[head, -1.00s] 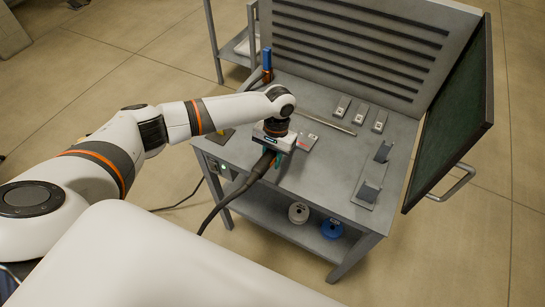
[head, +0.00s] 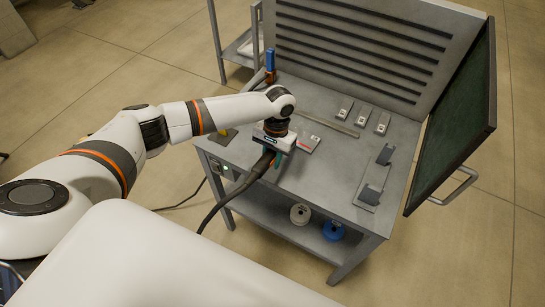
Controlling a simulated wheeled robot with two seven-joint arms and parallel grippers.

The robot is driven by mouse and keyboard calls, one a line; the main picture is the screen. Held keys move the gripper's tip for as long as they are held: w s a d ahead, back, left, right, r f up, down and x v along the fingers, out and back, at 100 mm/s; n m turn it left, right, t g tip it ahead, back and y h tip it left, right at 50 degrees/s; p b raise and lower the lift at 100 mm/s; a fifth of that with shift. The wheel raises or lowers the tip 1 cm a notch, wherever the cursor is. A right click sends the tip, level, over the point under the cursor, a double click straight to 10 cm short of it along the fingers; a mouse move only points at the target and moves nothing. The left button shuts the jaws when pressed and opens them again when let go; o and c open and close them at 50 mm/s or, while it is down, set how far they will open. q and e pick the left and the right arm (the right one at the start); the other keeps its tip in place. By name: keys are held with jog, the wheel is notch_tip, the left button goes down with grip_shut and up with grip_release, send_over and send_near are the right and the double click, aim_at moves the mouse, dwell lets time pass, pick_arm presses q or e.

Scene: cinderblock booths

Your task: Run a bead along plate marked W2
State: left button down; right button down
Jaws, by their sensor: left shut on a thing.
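My left gripper (head: 275,145) is over the near left part of the grey workbench (head: 330,175). It is shut on a dark torch-like tool (head: 262,164), whose black cable hangs down past the bench's front edge. Just right of the gripper lies a small grey plate (head: 309,140) with a pale label and a short red mark. The tool's tip is hidden by the gripper, so contact with the plate cannot be told. Several similar labelled plates (head: 364,115) lie farther back in a row. The labels are too small to read, so W2 cannot be picked out. My right gripper is not in view.
A thin bar (head: 328,123) lies behind the plate. A grey fixture with two upright blocks (head: 370,194) stands at right. A dark green screen (head: 458,115) edges the bench's right side. A blue-handled object (head: 270,62) is at the back left. Spools (head: 333,230) sit below.

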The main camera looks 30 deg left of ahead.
aim_at(268, 149)
pick_arm(q)
jog(key=shift+a, duration=0.55)
dwell(0.9)
jog(key=c, duration=1.8)
grip_release()
notch_tip(268, 149, up, 6)
jog(key=p, duration=0.6)
jog(key=shift+f, duration=0.2)
